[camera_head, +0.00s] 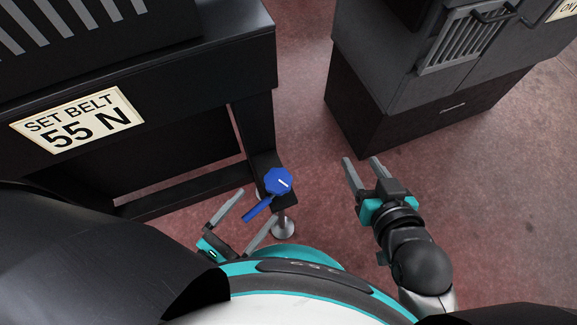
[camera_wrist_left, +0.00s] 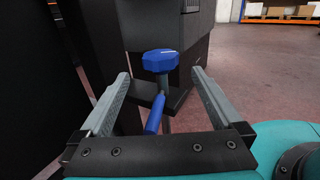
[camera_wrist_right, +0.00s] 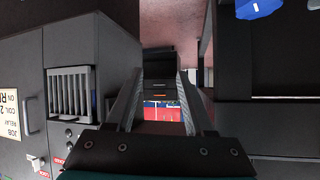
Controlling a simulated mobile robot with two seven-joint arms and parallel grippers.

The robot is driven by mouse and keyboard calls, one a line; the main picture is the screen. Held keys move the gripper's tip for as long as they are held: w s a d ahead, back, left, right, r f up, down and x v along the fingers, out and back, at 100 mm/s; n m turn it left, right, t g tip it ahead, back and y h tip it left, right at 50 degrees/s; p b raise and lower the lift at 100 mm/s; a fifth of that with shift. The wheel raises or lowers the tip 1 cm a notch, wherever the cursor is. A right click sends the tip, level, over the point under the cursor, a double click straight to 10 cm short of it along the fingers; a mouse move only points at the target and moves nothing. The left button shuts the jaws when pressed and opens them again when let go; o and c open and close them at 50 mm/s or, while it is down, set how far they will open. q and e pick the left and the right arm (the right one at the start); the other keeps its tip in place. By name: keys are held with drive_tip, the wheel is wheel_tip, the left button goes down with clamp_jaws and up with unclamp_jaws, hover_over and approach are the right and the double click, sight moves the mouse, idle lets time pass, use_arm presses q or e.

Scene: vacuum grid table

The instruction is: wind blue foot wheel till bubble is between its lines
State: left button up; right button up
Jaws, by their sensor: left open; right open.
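The blue foot wheel (camera_head: 279,181) has a faceted top with a white mark and a blue handle (camera_head: 257,209) pointing down-left. It sits at the foot of the dark table's corner leg, above a round metal foot (camera_head: 283,228). My left gripper (camera_head: 257,217) is open, its fingers on either side of the handle. In the left wrist view the wheel (camera_wrist_left: 160,62) and its handle (camera_wrist_left: 155,114) show between the spread fingers, not gripped. My right gripper (camera_head: 361,161) is open and empty, away to the right. I see no bubble in any view.
The dark table (camera_head: 190,100) carries a "SET BELT 55 N" sign (camera_head: 77,119). A grey cabinet on a dark base (camera_head: 420,110) stands at the upper right. Reddish floor (camera_head: 325,200) is clear between the wheel and my right gripper.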

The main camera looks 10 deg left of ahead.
sight(287, 170)
use_arm(q)
drive_tip(key=b+x, duration=0.2)
drive_tip(key=x, duration=0.9)
drive_tip(key=shift+w+d, duration=0.15)
drive_tip(key=shift+w, duration=0.15)
drive_tip(key=shift+w+d+b, duration=0.3)
drive_tip(key=shift+w+b, duration=0.05)
drive_tip(key=shift+w, duration=0.2)
use_arm(e)
drive_tip(key=shift+s+a+r+m+t+y, duration=0.25)
drive_tip(key=shift+a+r+t+y, duration=0.25)
drive_tip(key=shift+a+r+t, duration=0.55)
drive_tip(key=shift+s+a+r+m+t+y, duration=0.2)
drive_tip(key=shift+a+r+t+y, duration=0.3)
drive_tip(key=shift+t, duration=0.95)
use_arm(q)
drive_tip(key=shift+c, duration=0.2)
use_arm(e)
drive_tip(key=shift+a+f, duration=0.15)
use_arm(q)
drive_tip(key=c, duration=1.2)
